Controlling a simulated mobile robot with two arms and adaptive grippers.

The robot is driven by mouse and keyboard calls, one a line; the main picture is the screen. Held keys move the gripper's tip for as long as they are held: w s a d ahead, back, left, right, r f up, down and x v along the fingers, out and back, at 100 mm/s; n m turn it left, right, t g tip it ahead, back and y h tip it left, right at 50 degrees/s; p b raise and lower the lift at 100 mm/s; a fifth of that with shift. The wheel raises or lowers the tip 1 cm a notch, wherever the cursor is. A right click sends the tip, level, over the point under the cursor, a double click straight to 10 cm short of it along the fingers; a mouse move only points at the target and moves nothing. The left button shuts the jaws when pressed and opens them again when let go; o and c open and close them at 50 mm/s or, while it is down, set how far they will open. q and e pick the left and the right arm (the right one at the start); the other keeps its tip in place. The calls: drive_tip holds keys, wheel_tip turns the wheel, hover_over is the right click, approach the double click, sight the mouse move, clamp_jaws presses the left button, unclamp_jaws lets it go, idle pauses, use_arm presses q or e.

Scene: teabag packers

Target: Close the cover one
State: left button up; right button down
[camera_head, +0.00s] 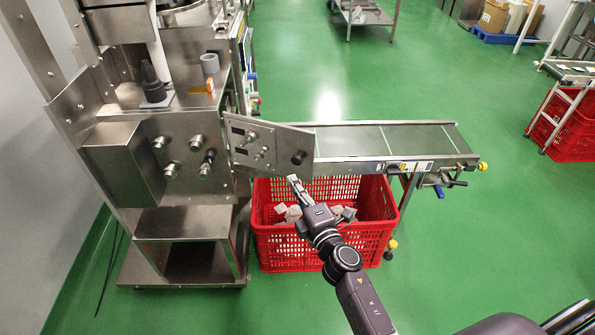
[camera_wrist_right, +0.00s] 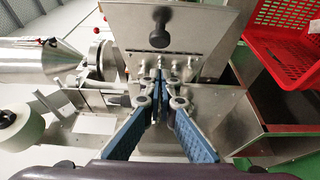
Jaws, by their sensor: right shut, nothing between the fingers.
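The cover (camera_head: 240,160) is a flat metal panel with a black knob (camera_head: 298,157). It stands swung out to the right from the front of the steel machine (camera_head: 128,195), so it is open. My right gripper (camera_head: 293,180) is shut and empty, just below the knob end of the cover. In the right wrist view the shut fingertips (camera_wrist_right: 160,76) point toward the cover (camera_wrist_right: 210,22), with the black knob (camera_wrist_right: 160,30) beyond them; I cannot tell whether they touch the panel. My left gripper is not in view.
A red crate (camera_head: 325,255) with small white packets stands on the green floor below my right gripper. A conveyor (camera_head: 390,140) runs right behind the cover. Several metal knobs (camera_head: 170,170) stick out of the machine front left of the cover.

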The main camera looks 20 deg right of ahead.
sight(292, 161)
drive_tip(key=shift+w+d, duration=0.4)
drive_tip(key=shift+w, duration=0.35)
drive_tip(key=shift+w+d, duration=0.4)
drive_tip(key=shift+w, duration=0.35)
drive_tip(key=shift+w+d, duration=0.4)
drive_tip(key=shift+w, duration=0.35)
